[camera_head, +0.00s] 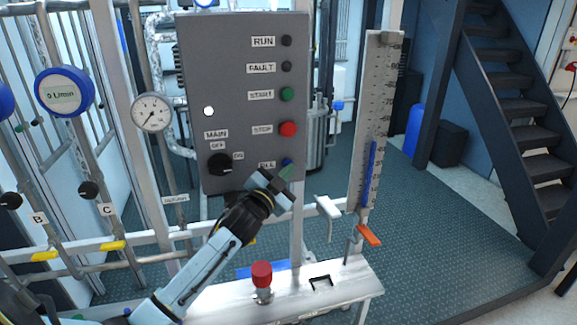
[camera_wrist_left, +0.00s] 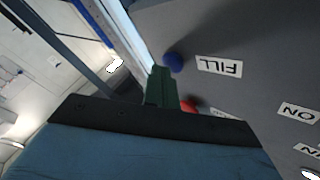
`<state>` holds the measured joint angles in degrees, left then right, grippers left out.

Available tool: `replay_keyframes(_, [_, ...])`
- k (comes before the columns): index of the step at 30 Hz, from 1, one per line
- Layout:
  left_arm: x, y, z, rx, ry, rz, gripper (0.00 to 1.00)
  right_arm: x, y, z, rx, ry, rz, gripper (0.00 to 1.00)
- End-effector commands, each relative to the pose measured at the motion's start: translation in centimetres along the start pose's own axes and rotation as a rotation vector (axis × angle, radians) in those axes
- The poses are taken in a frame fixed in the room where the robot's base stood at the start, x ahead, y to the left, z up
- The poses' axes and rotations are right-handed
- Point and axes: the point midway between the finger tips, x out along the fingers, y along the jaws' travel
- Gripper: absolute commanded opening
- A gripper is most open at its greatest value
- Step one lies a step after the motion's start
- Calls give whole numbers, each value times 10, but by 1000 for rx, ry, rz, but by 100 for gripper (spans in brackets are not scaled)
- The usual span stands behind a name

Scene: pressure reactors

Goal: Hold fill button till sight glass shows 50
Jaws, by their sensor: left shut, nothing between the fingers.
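The blue FILL button (camera_head: 287,163) is at the lower right of the grey control panel (camera_head: 240,75), partly hidden by my left gripper. My left gripper (camera_head: 287,174) is shut and empty, its green fingertips right at the button. In the left wrist view the shut fingers (camera_wrist_left: 162,85) point at the blue button (camera_wrist_left: 174,62) beside the FILL label (camera_wrist_left: 219,66). I cannot tell whether they touch it. The sight glass (camera_head: 378,100) stands right of the panel. Its blue column (camera_head: 370,172) reaches below mid-scale; the numbers are too small to read. My right gripper is not in view.
A green START button (camera_head: 287,94) and red STOP button (camera_head: 288,129) sit above the FILL button. A black MAIN switch (camera_head: 220,164) is to the left. Below are a red knob (camera_head: 262,272) on a white bench and an orange valve handle (camera_head: 368,236).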

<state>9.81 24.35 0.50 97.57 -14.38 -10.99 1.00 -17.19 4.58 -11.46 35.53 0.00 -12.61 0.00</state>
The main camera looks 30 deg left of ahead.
Motion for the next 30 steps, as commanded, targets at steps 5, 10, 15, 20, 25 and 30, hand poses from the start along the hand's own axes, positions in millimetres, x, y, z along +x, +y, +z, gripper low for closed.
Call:
replay_keyframes(5, [-6, 4, -5, -2, -1, 1, 0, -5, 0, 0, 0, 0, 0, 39])
replay_keyframes(10, [-11, 7, -8, 0, -1, -1, 0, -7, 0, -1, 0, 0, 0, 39])
replay_keyframes(15, [-11, 8, -8, 1, -1, -1, 0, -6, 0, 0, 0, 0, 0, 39])
replay_keyframes(20, [-13, 9, -9, 0, -1, 0, 0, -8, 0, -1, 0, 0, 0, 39])
replay_keyframes(25, [-24, 17, -18, -3, 0, 1, 0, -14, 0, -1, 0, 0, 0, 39])
replay_keyframes(30, [-36, 26, -26, -2, -1, 1, 0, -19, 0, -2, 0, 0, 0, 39])
